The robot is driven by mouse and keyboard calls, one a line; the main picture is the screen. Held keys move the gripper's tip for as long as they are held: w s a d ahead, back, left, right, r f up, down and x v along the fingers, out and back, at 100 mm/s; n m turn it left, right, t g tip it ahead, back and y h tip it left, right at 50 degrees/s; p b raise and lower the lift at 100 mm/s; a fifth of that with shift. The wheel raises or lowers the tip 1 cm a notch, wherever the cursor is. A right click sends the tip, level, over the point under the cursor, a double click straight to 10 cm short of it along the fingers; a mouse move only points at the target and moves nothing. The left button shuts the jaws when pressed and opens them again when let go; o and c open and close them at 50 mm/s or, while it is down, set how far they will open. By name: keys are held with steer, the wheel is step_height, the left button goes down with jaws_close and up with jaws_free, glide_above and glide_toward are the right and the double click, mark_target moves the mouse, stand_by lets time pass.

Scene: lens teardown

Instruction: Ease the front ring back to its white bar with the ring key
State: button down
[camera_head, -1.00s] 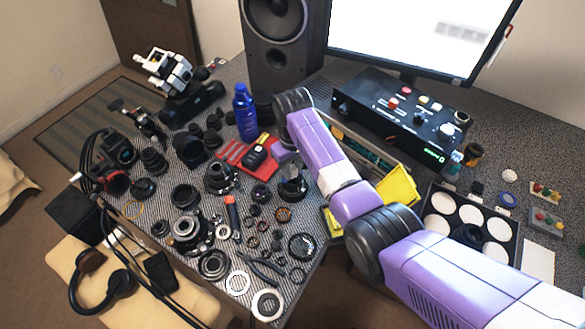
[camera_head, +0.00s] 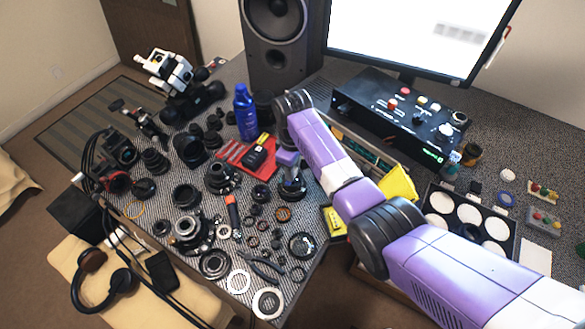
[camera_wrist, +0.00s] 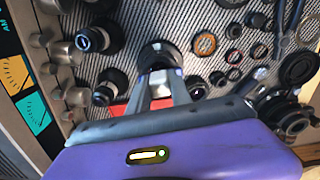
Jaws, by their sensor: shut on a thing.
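My gripper (camera_wrist: 160,84) points down in the wrist view, its two pale fingers close together. They are shut on a small grey piece, which I take to be the ring key; it is mostly hidden between the fingers. A dark round lens (camera_wrist: 158,54) lies right at the fingertips. In the head view my gripper (camera_head: 289,160) is above this black lens (camera_head: 292,188), near the middle of the bench. I cannot tell whether the key touches the front ring. The ring's white bar cannot be made out.
A red tray (camera_head: 262,170) and a blue bottle (camera_head: 245,112) stand left of my gripper. Loose rings (camera_head: 283,214), pliers (camera_head: 262,262) and lens parts crowd the bench in front.

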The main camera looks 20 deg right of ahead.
steer(key=shift+r+p, duration=1.2)
steer(key=shift+r, duration=0.25)
steer(key=shift+r, duration=0.1)
steer(key=shift+r, duration=1.4)
